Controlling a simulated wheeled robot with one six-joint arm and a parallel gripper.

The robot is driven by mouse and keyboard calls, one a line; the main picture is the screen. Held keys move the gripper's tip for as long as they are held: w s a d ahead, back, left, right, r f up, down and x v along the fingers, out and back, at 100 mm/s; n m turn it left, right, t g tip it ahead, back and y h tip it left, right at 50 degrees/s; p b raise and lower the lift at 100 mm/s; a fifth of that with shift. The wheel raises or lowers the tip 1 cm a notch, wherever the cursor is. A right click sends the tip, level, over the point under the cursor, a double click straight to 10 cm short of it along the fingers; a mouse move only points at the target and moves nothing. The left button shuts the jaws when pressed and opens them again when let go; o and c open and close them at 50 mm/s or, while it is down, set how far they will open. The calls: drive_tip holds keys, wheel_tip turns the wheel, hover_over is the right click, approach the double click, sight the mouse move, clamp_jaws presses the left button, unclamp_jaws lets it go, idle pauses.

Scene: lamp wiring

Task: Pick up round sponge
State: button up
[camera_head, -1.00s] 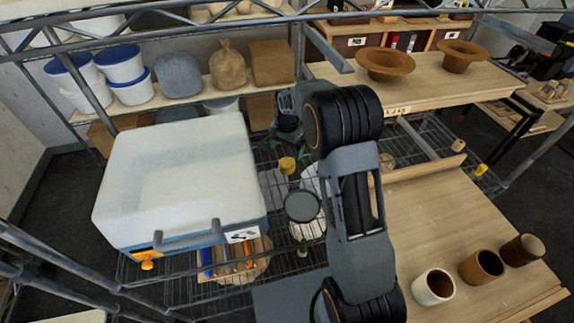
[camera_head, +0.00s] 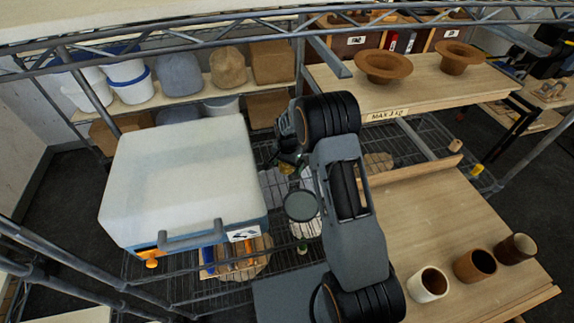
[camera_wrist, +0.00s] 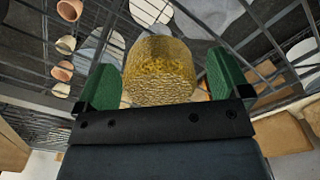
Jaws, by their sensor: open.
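The round sponge (camera_wrist: 159,70) is yellow and rough-textured. In the wrist view it fills the space between the two green fingers of my gripper (camera_wrist: 160,88), with a gap on each side, wider on the right. My gripper is open and does not visibly touch the sponge. In the head view a small yellow patch of the sponge (camera_head: 286,168) shows above the wire shelf, mostly hidden by my arm and gripper.
A white-lidded box (camera_head: 180,175) with a grey handle stands left of my arm. A wooden tray (camera_head: 237,255) with tools lies below it. Cups (camera_head: 474,266) stand on the wooden board at right. Brown bowls (camera_head: 383,67) stand on the upper board. Shelf rails (camera_head: 150,38) cross the back.

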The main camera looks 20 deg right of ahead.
drive_tip(key=shift+c, duration=0.3)
drive_tip(key=c, duration=1)
drive_tip(key=shift+r, duration=0.15)
drive_tip(key=shift+r, duration=0.25)
wheel_tip(320, 180, up, 2)
drive_tip(key=shift+w+r+b, duration=0.1)
drive_tip(key=shift+b, duration=0.75)
drive_tip(key=s+r+b, duration=0.3)
drive_tip(key=s+r, duration=0.7)
drive_tip(key=s, duration=0.4)
drive_tip(key=shift+s, duration=0.1)
